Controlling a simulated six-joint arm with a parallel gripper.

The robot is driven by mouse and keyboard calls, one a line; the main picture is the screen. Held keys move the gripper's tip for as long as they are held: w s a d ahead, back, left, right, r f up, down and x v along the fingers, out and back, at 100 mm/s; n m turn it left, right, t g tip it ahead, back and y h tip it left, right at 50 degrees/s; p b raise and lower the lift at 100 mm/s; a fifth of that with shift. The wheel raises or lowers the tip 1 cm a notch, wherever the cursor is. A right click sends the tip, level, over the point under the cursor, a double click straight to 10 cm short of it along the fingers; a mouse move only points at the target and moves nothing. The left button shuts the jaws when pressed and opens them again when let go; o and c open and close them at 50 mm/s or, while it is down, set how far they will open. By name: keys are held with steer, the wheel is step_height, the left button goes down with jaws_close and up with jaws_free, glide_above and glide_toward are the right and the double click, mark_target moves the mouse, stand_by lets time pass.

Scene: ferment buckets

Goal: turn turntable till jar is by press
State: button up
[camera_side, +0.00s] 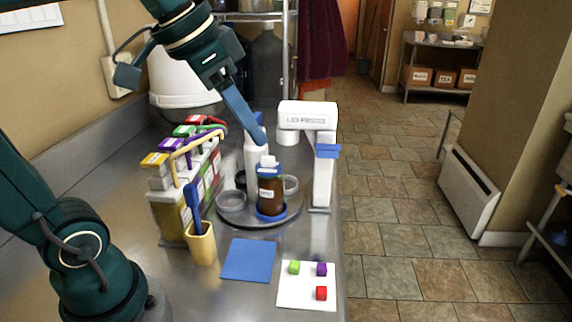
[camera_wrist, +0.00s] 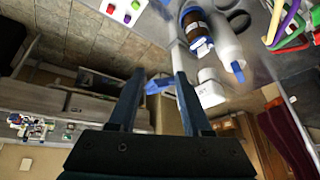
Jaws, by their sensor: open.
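The round grey turntable (camera_side: 244,220) sits on the steel counter. My gripper (camera_side: 261,138) is open and empty above the back of the turntable, beside the press head. Its two fingers (camera_wrist: 159,76) show apart in the wrist view.
A rack of coloured boxes (camera_side: 170,212) and a tan cup (camera_side: 201,245) with a blue tool stand left of the turntable. A blue mat (camera_side: 249,260) and a white card (camera_side: 299,294) with coloured cubes lie in front. A white bucket (camera_side: 185,80) stands behind.

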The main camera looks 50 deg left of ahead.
steer(key=s+d+f+n, duration=0.2)
steer(key=s+f+n, duration=0.1)
steer(key=s+f, duration=0.5)
steer(key=shift+s+f, duration=0.4)
steer(key=shift+f, duration=0.35)
steer(key=shift+d, duration=0.1)
steer(key=shift+c, duration=0.3)
